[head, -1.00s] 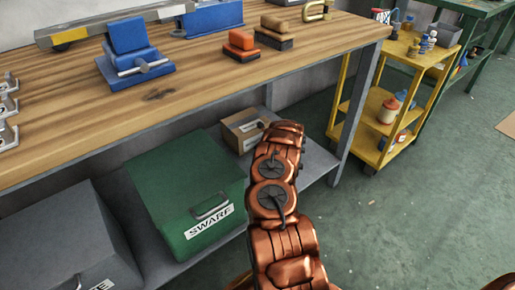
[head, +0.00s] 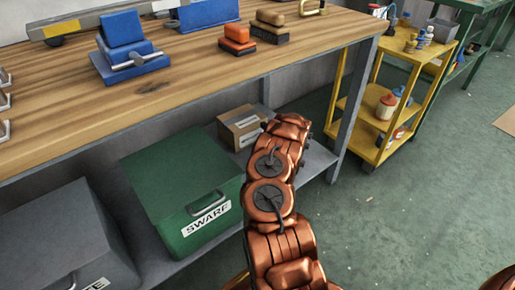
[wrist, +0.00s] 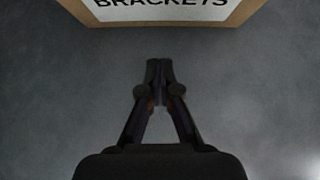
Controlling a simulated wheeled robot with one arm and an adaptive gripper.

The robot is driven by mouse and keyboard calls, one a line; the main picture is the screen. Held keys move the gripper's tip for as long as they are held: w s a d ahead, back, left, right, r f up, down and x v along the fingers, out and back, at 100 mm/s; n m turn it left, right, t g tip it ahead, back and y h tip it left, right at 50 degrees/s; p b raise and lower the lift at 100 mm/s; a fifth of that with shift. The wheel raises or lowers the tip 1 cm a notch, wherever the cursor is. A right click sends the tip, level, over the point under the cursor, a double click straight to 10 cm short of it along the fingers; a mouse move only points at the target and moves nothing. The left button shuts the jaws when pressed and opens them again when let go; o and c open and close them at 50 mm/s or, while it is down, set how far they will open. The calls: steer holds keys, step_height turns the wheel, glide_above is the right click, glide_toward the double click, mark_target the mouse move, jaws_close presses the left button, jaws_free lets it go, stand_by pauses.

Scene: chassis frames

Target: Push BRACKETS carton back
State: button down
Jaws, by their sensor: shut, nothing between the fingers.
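The BRACKETS carton (head: 241,127) is a brown cardboard box with a white label. It sits on the grey lower shelf under the workbench, to the right of the green case. In the wrist view the carton's labelled front (wrist: 160,12) fills the top edge, and the rest of it is out of frame. My gripper (wrist: 159,66) is shut and empty, its tips pointing at the carton's front with a visible gap of shelf between. In the head view my copper arm reaches toward the shelf and hides the gripper and the carton's right side.
The wooden benchtop (head: 190,62) overhangs the shelf. A bench leg (head: 354,110) and a yellow cart (head: 380,148) stand to the right.

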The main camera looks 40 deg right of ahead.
steer(key=p+v, duration=0.2)
steer(key=v, duration=0.6)
steer(key=shift+w+r, duration=0.15)
steer(key=shift+r, duration=0.05)
steer(key=shift+s+a+r, duration=0.1)
steer(key=shift+s+r, duration=0.1)
steer(key=shift+s, duration=0.2)
